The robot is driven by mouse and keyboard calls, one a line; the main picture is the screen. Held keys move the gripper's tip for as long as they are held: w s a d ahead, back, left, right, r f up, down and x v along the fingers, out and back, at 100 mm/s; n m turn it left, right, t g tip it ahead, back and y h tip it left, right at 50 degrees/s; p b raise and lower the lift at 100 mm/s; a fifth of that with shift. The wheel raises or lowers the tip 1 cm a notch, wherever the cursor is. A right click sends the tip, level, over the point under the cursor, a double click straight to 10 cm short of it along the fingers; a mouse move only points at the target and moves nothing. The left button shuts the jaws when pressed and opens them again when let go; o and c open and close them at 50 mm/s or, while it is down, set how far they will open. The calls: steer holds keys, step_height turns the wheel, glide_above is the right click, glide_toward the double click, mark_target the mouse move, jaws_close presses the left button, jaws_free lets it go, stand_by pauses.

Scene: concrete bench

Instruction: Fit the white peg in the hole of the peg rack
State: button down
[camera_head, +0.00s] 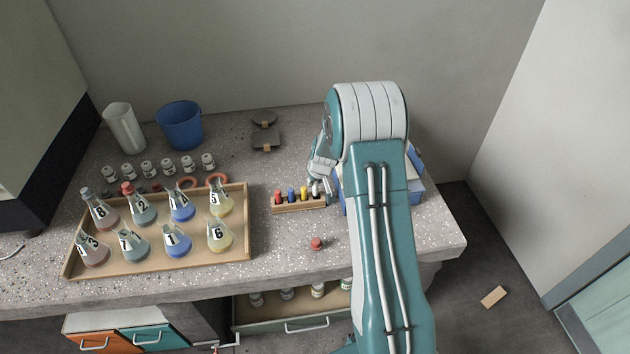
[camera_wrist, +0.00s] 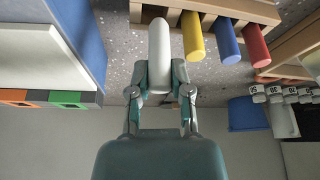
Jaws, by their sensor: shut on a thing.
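The peg rack (camera_head: 298,203) is a small wooden block on the bench. Red (camera_head: 278,196), blue (camera_head: 291,193) and yellow (camera_head: 304,192) pegs stand in it in a row. My gripper (camera_head: 316,188) is over the rack's right end. In the wrist view my gripper (camera_wrist: 160,82) is shut on the white peg (camera_wrist: 159,55), beside the yellow peg (camera_wrist: 193,38). The white peg's rounded end shows in front of the wooden rack (camera_wrist: 240,8), so that end is outside the hole. The hole is hidden, and I cannot tell whether peg and rack touch.
A blue and white box (camera_wrist: 55,55) stands close beside the gripper, partly behind my arm in the head view. A red stopper (camera_head: 316,243) lies in front of the rack. A wooden tray (camera_head: 160,268) of flasks is at left. An open drawer (camera_head: 300,322) is below.

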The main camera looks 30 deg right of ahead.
steer(key=shift+a+f, duration=0.15)
steer(key=shift+a, duration=0.3)
steer(key=shift+d+f, duration=0.25)
steer(key=shift+f, duration=0.1)
steer(key=c, duration=0.7)
jaws_free()
steer(key=shift+o, duration=1.2)
steer(key=shift+a, duration=0.15)
steer(key=v, duration=1.1)
steer(key=shift+r, duration=0.45)
